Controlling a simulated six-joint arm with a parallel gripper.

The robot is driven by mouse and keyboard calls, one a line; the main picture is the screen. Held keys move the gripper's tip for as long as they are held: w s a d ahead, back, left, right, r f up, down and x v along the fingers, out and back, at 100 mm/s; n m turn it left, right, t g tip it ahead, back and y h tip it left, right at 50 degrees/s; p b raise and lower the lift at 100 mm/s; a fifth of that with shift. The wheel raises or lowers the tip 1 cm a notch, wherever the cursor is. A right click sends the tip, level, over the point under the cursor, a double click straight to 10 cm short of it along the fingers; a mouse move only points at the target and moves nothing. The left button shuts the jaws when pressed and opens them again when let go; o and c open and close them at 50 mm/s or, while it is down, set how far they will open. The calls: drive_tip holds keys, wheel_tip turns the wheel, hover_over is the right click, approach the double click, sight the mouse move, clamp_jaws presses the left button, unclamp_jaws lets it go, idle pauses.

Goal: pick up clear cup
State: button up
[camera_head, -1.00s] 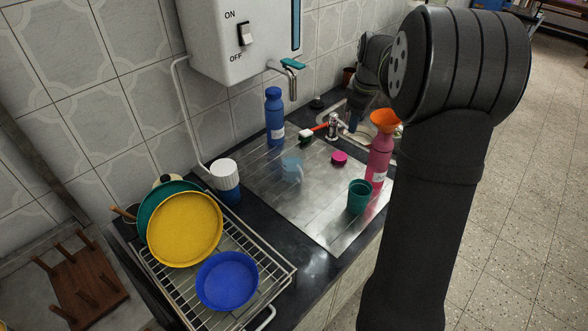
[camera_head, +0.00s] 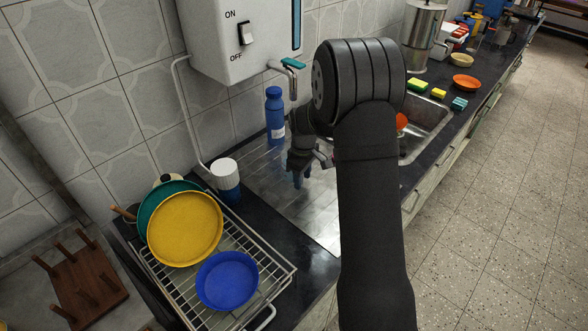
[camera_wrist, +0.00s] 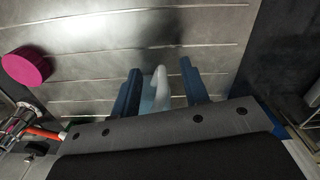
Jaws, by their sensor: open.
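The clear cup (camera_wrist: 161,92), pale blue and see-through, shows in the wrist view between the two blue fingers of my gripper (camera_wrist: 161,90). The gripper body hides its lower part in that view. The fingers are open, one on each side of the cup; I cannot tell whether they touch it. In the head view my gripper (camera_head: 301,178) points down over the steel drainboard (camera_head: 315,215), in front of the blue bottle (camera_head: 275,116), and the cup cannot be made out there.
A white-topped container (camera_head: 225,174) and a rack (camera_head: 270,265) with a yellow plate (camera_head: 185,229) and blue bowl (camera_head: 227,280) stand at left. My arm hides the board's right side.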

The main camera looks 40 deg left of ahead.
drive_tip(key=shift+f, duration=0.55)
clamp_jaws()
drive_tip(key=shift+r, duration=0.15)
